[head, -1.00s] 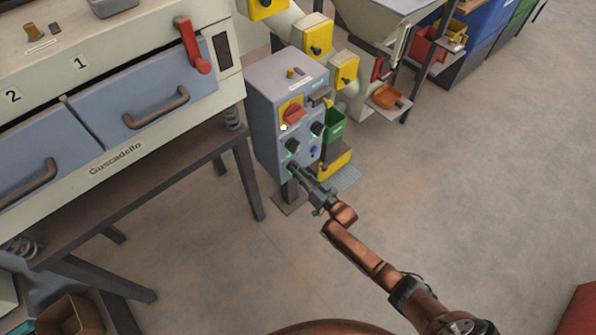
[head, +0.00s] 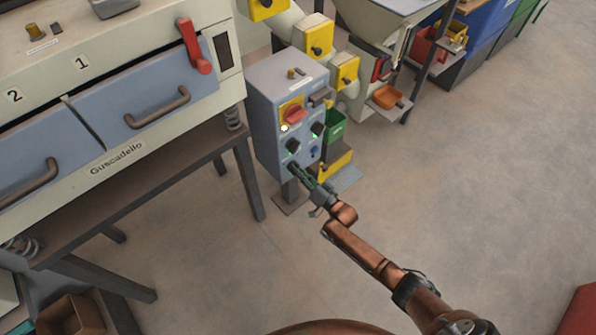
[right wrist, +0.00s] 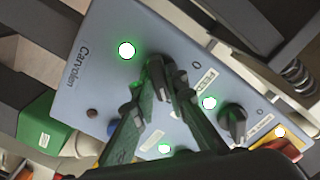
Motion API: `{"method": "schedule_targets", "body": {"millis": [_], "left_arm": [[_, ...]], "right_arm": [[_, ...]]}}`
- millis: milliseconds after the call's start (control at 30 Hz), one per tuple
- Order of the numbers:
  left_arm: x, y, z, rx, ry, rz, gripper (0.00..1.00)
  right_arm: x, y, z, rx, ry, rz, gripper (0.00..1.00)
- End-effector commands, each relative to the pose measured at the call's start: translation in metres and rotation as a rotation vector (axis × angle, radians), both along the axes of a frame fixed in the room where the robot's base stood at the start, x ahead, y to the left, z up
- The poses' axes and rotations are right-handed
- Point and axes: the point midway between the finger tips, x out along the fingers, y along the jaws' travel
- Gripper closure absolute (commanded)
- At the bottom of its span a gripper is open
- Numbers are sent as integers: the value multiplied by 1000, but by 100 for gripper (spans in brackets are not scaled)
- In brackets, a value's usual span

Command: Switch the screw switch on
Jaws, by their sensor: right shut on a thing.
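A grey-blue control box (head: 272,120) stands on a post near the middle of the head view. Its front has a red main switch (head: 293,114) on a yellow plate and black rotary switches. My right gripper (head: 297,171) reaches the lower left of this front. In the right wrist view, its fingers (right wrist: 165,88) are shut on a black rotary switch (right wrist: 157,68), and cover part of it. A lamp (right wrist: 126,50) near the held switch glows with a green halo. My left gripper is not in view.
The cream machine with blue drawers (head: 150,93) stands left of the box. A green container (head: 334,128) is right behind the box, above a yellow part (head: 335,165). A hopper (head: 375,22) stands farther back.

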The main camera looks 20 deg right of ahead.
Motion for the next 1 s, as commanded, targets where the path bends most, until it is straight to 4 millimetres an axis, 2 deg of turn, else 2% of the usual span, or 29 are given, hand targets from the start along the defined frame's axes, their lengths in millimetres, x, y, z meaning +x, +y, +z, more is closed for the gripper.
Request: {"method": "schedule_targets", "body": {"millis": [167,200,467,767,867,1000], "left_arm": [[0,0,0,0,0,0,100],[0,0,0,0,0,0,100],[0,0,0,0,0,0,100],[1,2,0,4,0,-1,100],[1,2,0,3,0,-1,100],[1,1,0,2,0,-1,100]], "right_arm": [[0,0,-1,1,2,0,100],[0,0,-1,1,3,-1,86],[0,0,-1,1,1,-1,70],[-2,-1,0,0,1,-1,70],[-11,-4,-2,0,2,-1,70],[-35,-13,-2,-1,3,-1,70]]}}
